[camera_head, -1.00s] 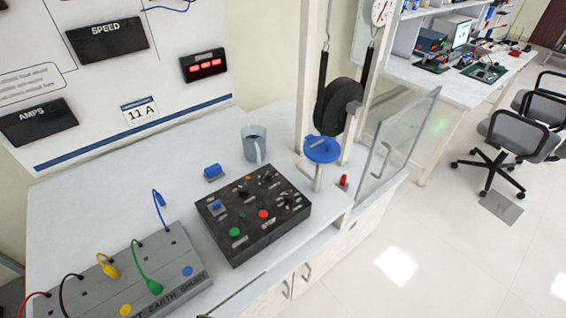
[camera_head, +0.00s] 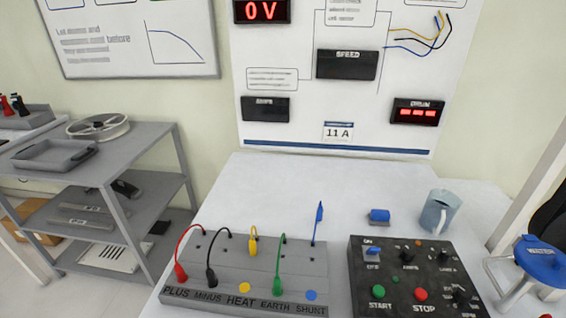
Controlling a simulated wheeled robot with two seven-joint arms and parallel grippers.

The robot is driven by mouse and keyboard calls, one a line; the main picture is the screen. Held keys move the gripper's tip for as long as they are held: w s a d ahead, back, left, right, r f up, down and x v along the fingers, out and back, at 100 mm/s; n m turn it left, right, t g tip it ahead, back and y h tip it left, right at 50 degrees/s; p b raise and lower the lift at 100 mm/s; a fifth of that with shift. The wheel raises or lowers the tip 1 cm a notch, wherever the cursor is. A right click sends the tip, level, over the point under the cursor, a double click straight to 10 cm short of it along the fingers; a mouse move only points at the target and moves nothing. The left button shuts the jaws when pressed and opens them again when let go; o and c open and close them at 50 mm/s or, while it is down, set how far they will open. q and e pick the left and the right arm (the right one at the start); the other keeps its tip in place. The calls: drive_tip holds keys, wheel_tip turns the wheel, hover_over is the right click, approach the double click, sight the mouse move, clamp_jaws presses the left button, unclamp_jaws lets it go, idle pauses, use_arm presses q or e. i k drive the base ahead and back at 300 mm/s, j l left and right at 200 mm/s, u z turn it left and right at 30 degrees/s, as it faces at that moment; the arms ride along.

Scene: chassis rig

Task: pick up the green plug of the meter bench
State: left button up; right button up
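The green plug (camera_head: 278,287) hangs at the end of a short green lead on the front of the grey terminal box (camera_head: 245,266), above the word EARTH. The lead loops up from a hole in the box top. To its left are the red plug (camera_head: 181,273), the black plug (camera_head: 211,277) and the yellow plug (camera_head: 253,249). The blue plug (camera_head: 319,212) stands up at the box's back right. Neither of my grippers is in view.
A black control box (camera_head: 412,280) with START and STOP buttons stands right of the terminal box. Behind it are a blue knobbed part (camera_head: 379,216) and a grey-blue mug (camera_head: 439,213). The bench top (camera_head: 290,185) behind the terminal box is clear. A grey shelf unit (camera_head: 100,190) stands left.

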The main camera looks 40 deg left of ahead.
sight(277, 284)
drive_tip(key=j+u, duration=0.1)
drive_tip(key=u, duration=0.6)
drive_tip(key=j+u, duration=0.1)
drive_tip(key=u, duration=0.25)
drive_tip(key=j+z, duration=0.4)
drive_tip(key=k+j+z, duration=0.2)
drive_tip(key=z, duration=0.15)
drive_tip(key=k+j+z, duration=0.1)
drive_tip(key=j+z, duration=0.15)
drive_tip(key=z, duration=0.15)
